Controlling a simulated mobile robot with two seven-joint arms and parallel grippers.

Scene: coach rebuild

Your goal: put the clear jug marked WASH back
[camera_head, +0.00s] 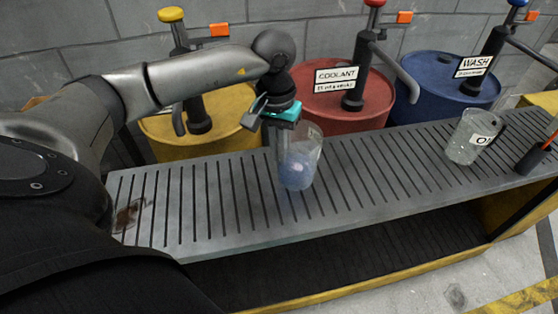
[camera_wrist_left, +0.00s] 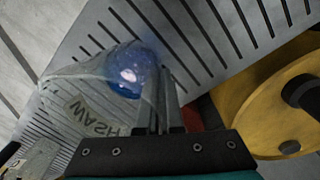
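The clear jug (camera_head: 312,150) has a little blue liquid in its bottom and is over the slatted bench. In the left wrist view the jug (camera_wrist_left: 88,78) shows the word WASH, mirrored, through its wall. My left gripper (camera_head: 284,135) is at the jug's left side in the head view. In the left wrist view its fingers (camera_wrist_left: 160,88) are close together against the jug's side and look shut on it. I cannot tell whether the jug's base touches the slats. My right gripper is not in view.
The grey slatted bench (camera_head: 215,215) has free room left and right of the jug. Another clear jug (camera_head: 462,148), its label partly readable, stands on the right. Behind are yellow (camera_head: 225,135), red COOLANT (camera_head: 330,112) and blue WASH (camera_head: 425,78) drums with pumps.

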